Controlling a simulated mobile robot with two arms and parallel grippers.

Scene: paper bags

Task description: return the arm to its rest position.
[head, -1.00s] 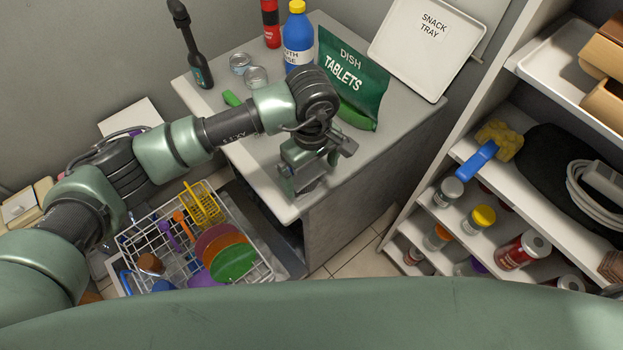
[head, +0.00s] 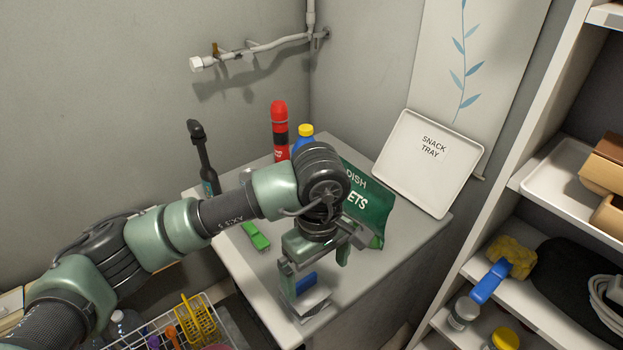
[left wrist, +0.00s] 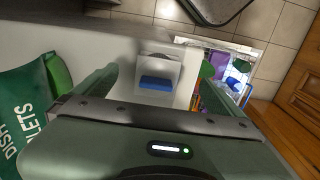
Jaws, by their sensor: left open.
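My left arm (head: 180,229) reaches in from the left over the counter in the head view. My left gripper (head: 315,272) is open at its end, pointing down near the counter's front edge. A small pale holder with a blue block (head: 304,284) stands on the counter below the fingers. In the left wrist view the blue block (left wrist: 156,83) and its pale holder (left wrist: 160,66) show between the spread fingers, which appear apart from them. The gripper looks empty. My right gripper is not in view.
A green dish tablets bag (head: 366,205) stands close behind the gripper, partly hidden. A snack tray (head: 428,165) leans at the back. Bottles, including a red one (head: 279,130), stand behind the arm. A wire rack (head: 215,318) lies below left; shelves (head: 545,190) stand right.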

